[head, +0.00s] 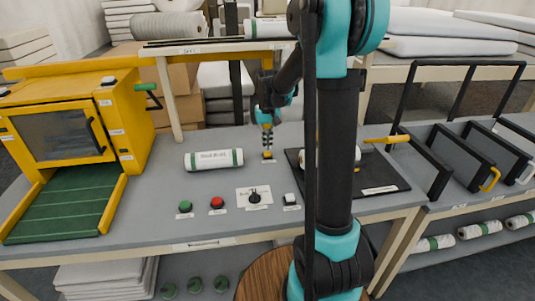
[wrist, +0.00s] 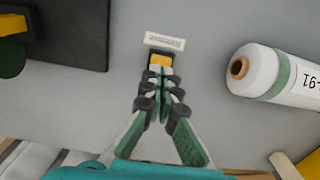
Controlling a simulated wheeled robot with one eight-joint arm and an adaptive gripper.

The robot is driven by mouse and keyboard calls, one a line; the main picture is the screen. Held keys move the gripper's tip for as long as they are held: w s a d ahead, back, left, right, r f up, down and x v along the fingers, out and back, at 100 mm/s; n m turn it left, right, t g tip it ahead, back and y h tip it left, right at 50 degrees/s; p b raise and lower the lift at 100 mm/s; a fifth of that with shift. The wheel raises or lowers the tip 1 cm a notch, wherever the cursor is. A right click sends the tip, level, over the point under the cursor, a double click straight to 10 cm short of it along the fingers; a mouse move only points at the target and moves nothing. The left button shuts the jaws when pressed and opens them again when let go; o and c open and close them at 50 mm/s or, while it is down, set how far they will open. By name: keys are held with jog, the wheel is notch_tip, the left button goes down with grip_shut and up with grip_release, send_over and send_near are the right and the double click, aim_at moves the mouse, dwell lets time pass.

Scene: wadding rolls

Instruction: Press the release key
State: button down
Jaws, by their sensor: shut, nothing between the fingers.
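The release key is a small yellow key (wrist: 161,60) in a dark housing, with a white label (wrist: 165,41) beside it in the wrist view. In the head view the key (head: 267,154) sits on the grey table behind the row of buttons. My gripper (wrist: 159,82) is shut and empty, with its fingertips right at the near edge of the key. In the head view my gripper (head: 267,137) points down just above the key. I cannot tell whether the tips touch it. The fingertips hide part of the housing.
A white roll with green bands (head: 214,160) lies left of the key. Green (head: 185,206) and red (head: 217,203) buttons, a dark knob (head: 254,197) and a switch (head: 290,199) stand in front. A black mat (head: 380,184) lies to the right. A yellow machine (head: 110,110) stands left.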

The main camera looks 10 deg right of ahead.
aim_at(267, 153)
jog(key=shift+r, duration=0.1)
dwell(0.4)
notch_tip(267, 153, up, 6)
jog(key=shift+f, duration=0.1)
dwell(0.5)
